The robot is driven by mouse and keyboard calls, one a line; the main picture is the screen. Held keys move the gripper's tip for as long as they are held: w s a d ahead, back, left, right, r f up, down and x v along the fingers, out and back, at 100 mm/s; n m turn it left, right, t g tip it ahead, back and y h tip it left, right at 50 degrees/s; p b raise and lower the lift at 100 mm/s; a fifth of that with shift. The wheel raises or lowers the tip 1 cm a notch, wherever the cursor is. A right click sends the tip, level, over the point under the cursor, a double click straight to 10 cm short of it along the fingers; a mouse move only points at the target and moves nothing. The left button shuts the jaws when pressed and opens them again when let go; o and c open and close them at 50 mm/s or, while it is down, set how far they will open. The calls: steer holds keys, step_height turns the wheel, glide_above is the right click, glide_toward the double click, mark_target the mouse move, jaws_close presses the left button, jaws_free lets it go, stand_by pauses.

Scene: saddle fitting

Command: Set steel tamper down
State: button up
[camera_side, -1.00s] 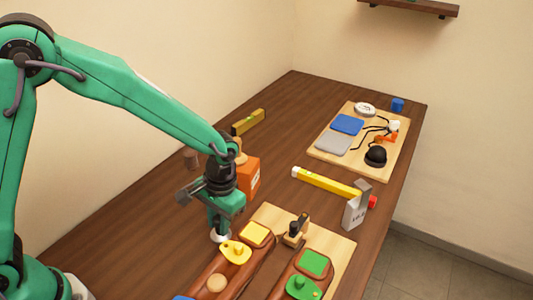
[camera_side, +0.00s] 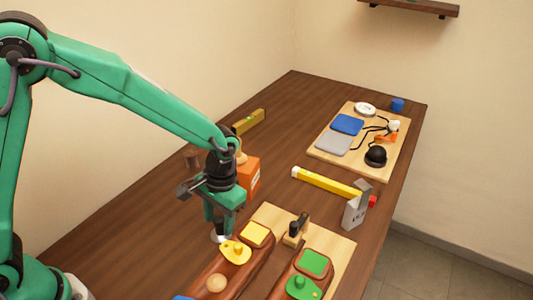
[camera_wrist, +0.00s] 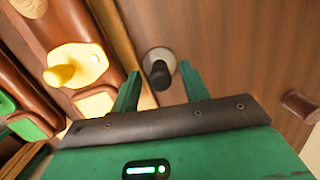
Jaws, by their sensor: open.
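The steel tamper, a round grey metal base with a dark handle, stands on the bare wood table (camera_side: 140,240). In the side view its base (camera_side: 219,238) shows just below my gripper (camera_side: 219,226). In the wrist view the tamper (camera_wrist: 158,67) lies just beyond and between the fingertips of my gripper (camera_wrist: 158,82). The jaws are open, with a gap visible on each side of the handle. How far the tips reach down beside the handle is hard to tell.
Left of the tamper in the wrist view is a brown saddle-like form with a yellow knobbed piece (camera_wrist: 77,66). An orange box (camera_side: 250,176) stands close behind my gripper. A wood board with a green pad (camera_side: 314,263) lies to the right. The table left of the tamper is clear.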

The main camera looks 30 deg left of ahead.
mark_target(221, 216)
step_height(221, 216, up, 11)
steer(key=w, duration=0.1)
steer(key=shift+w+d, duration=0.25)
steer(key=shift+d, duration=0.05)
stand_by(0.6)
steer(key=s+a+r+t, duration=0.3)
steer(key=s+a+r, duration=0.1)
steer(key=s+a, duration=0.3)
steer(key=s+a+r+n+t, duration=0.1)
steer(key=s+a+r+t, duration=0.2)
steer(key=s+a+r, duration=0.2)
steer(key=s+a, duration=0.2)
steer(key=a, duration=0.1)
steer(key=shift+a+r+t+h, duration=0.3)
steer(key=shift+h, duration=0.1)
steer(key=shift+s+a+f, duration=0.15)
steer(key=shift+s+a, duration=0.15)
steer(key=shift+s, duration=0.3)
steer(key=shift+o, duration=0.4)
steer(key=shift+w, duration=0.15)
